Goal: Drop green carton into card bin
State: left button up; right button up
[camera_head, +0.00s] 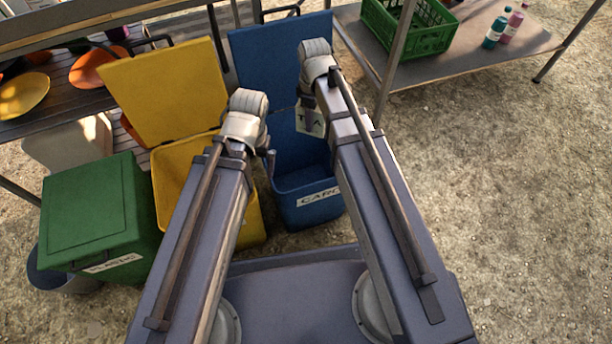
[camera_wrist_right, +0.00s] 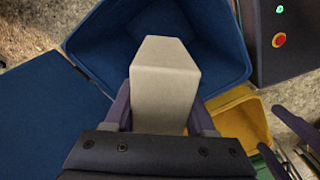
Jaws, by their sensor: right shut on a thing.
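My right gripper (camera_head: 309,104) is shut on a pale, off-white carton (camera_head: 312,123) with dark letters on it; I see no green on it. In the right wrist view the carton (camera_wrist_right: 165,85) sits between the fingers and juts out over the open blue bin (camera_wrist_right: 222,40). In the head view this card bin (camera_head: 308,213) has a white label and its lid stands open behind. The carton is above the bin's opening. My left gripper (camera_head: 269,162) is mostly hidden behind its arm, by the yellow bin.
A yellow bin (camera_head: 172,190) with its lid up stands left of the blue one. A green bin (camera_head: 100,215) with a shut lid is farther left. A green crate (camera_head: 412,28) and small bottles (camera_head: 494,32) are on the right table. Open ground lies right.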

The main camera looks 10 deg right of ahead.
notch_tip(320, 180, down, 6)
jog(key=b, duration=0.5)
jog(key=shift+r, duration=0.15)
jog(key=o, duration=1.4)
jog(key=shift+r, duration=0.15)
notch_tip(320, 180, up, 8)
jog(key=p, duration=0.7)
jog(key=shift+p, duration=0.4)
jog(key=shift+f, duration=0.3)
